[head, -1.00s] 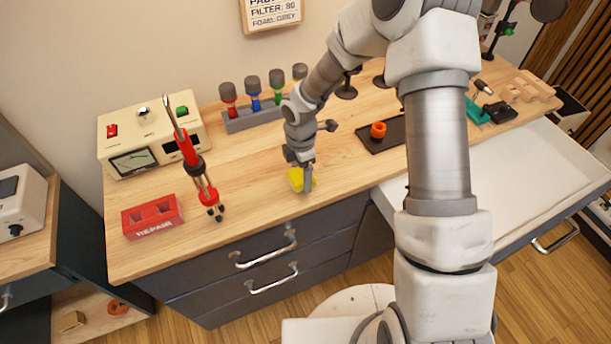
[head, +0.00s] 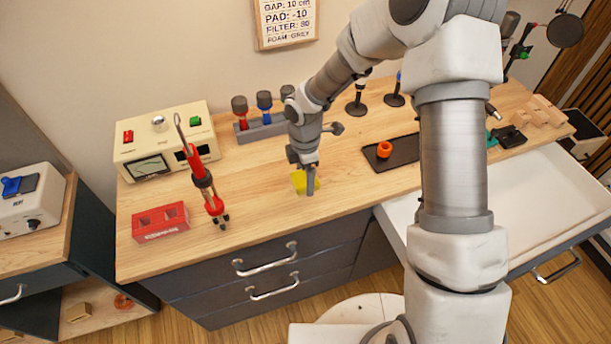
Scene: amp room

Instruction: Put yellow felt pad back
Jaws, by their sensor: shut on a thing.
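The yellow felt pad (head: 299,182) is at the fingertips of my gripper (head: 309,184), near the front edge of the wooden worktop (head: 250,215). My gripper points down and is shut on the pad. The fingers hide part of the pad, and I cannot tell whether it touches the worktop. An open white drawer (head: 520,205) juts out at the right, and its visible inside looks bare.
A red repair block (head: 160,222), a red tool (head: 203,183) and a meter box (head: 165,145) stand to the left. Microphones in a grey rack (head: 262,128) are behind. Bare worktop surrounds the gripper.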

